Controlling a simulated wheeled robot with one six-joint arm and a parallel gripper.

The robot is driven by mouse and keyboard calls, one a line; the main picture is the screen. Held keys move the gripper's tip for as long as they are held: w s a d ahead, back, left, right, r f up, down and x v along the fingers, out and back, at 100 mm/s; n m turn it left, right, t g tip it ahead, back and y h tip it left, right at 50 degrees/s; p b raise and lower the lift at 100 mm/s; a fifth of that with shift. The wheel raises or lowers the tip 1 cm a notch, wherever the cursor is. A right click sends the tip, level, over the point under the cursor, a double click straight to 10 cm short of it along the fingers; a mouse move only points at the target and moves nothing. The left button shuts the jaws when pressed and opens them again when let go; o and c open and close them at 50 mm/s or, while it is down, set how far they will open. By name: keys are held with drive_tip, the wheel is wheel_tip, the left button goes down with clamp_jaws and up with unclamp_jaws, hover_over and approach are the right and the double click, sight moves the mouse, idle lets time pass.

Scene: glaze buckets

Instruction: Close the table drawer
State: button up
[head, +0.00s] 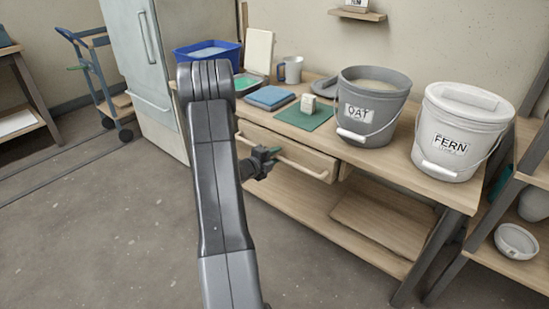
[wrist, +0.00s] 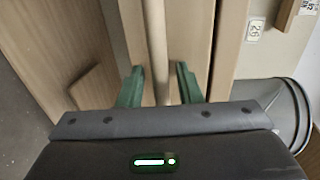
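The wooden table drawer (head: 312,160) sits under the tabletop and stands out a little, so it looks partly open. Its long pale bar handle (head: 308,170) runs along the front. My gripper (head: 270,156) is at the handle, left of its middle; my arm hides the drawer's left part. In the wrist view, my gripper's two green fingers (wrist: 159,82) are apart, one on each side of the handle (wrist: 159,45). A gap shows between each finger and the bar. The drawer front (wrist: 190,35) lies behind them. The drawer's inside is hidden.
On the table (head: 398,165) stand an OAT bucket (head: 371,90), a FERN bucket (head: 450,148), a mug (head: 291,69), a blue bin (head: 207,52) and a green mat (head: 300,118). A shelf (head: 507,262) stands at right, a fridge (head: 140,60) at left. The floor in front is clear.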

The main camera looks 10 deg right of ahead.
drive_tip(key=shift+w+d, duration=0.1)
drive_tip(key=shift+d, duration=0.05)
drive_tip(key=shift+c, duration=0.4)
clamp_jaws()
drive_tip(key=shift+r+b+x, duration=0.2)
drive_tip(key=shift+x, duration=0.75)
drive_tip(key=shift+r+b+x, duration=0.15)
drive_tip(key=shift+b+x, duration=0.05)
drive_tip(key=shift+x, duration=0.7)
drive_tip(key=shift+r, duration=0.1)
drive_tip(key=shift+o, duration=0.4)
unclamp_jaws()
drive_tip(key=shift+w+d, duration=0.1)
